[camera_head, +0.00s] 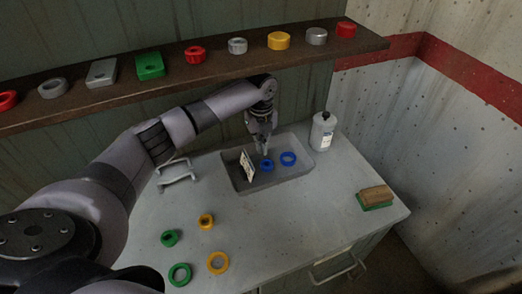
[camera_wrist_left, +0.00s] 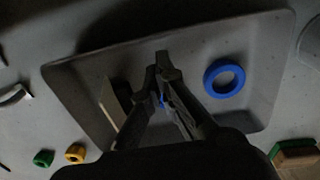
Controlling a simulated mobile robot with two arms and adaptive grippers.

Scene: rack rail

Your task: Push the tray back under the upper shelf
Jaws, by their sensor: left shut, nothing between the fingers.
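The grey tray (camera_head: 238,181) lies on the table, below and in front of the wall shelf (camera_head: 205,66). It holds two blue rings, one (camera_head: 288,158) at its right and one (camera_head: 267,166) near its middle, and a white card-like piece (camera_head: 247,164) leaning at its left. My left gripper (camera_head: 264,152) points down inside the tray, over the middle blue ring. Its fingers are shut and empty. In the left wrist view the tray (camera_wrist_left: 88,65) surrounds the fingertips (camera_wrist_left: 162,62), and the fingers mostly hide one blue ring. My right gripper is out of view.
A white bottle (camera_head: 322,132) stands at the tray's right. A brush or sponge block (camera_head: 375,197) lies at the right table edge. Green and yellow rings (camera_head: 206,221) lie in front, and a white handle-like bracket (camera_head: 176,173) is at the left. Coloured parts line the shelf.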

